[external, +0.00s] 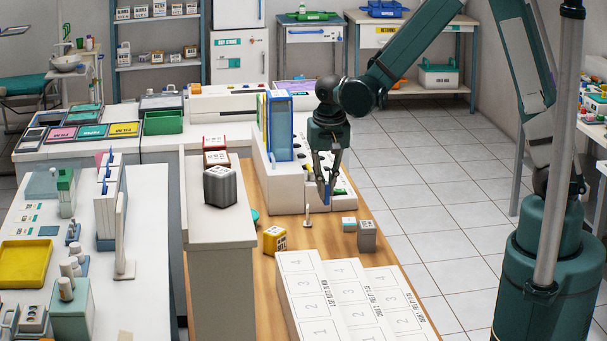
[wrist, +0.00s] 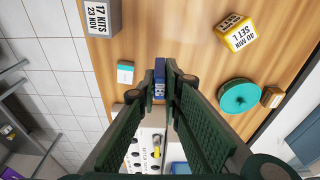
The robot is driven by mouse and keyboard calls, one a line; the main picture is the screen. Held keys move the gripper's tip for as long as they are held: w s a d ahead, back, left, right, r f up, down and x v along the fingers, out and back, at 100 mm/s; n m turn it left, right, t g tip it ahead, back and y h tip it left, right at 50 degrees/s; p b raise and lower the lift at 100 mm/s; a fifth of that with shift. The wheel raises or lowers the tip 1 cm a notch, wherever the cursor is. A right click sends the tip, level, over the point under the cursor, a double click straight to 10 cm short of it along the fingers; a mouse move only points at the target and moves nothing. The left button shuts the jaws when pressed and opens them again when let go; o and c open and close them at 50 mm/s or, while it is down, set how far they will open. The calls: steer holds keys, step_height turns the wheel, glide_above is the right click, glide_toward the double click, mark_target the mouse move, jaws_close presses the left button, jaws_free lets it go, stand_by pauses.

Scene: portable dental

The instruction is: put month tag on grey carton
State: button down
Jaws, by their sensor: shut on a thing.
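My gripper (external: 325,190) hangs above the wooden table and is shut on a small blue tag-like piece (external: 326,195). In the wrist view the blue piece (wrist: 159,72) sits between my fingertips (wrist: 161,88), with a white printed patch near its lower end. I cannot read whether it is a month tag. A grey carton (external: 367,238) stands on the table, right of and below my gripper in the external view. In the wrist view this carton (wrist: 102,18) is at the upper left, its label reading "17 KITS 23 NOV", apart from my gripper.
A small white-and-teal box (external: 349,224) lies beside the grey carton. A yellow carton (external: 274,240) and white numbered boxes (external: 300,290) stand nearby. A round teal object (wrist: 240,96) shows right in the wrist view. A white rack (external: 280,170) stands behind my gripper. A darker grey carton (external: 220,186) sits on a raised ledge.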

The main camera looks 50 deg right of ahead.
steer(key=s+d+r+p, duration=0.1)
steer(key=s+d+r, duration=0.2)
steer(key=s, duration=0.9)
step_height(320, 180, up, 3)
steer(key=shift+f, duration=0.1)
steer(key=shift+d+f, duration=0.1)
steer(key=shift+f, duration=0.05)
glide_toward(366, 223)
steer(key=shift+w+d, duration=0.15)
steer(key=shift+d, duration=0.05)
stand_by(0.4)
steer(key=shift+f, duration=2.1)
steer(key=shift+f+b, duration=0.15)
steer(key=shift+b, duration=0.3)
steer(key=c, duration=2.5)
jaws_free()
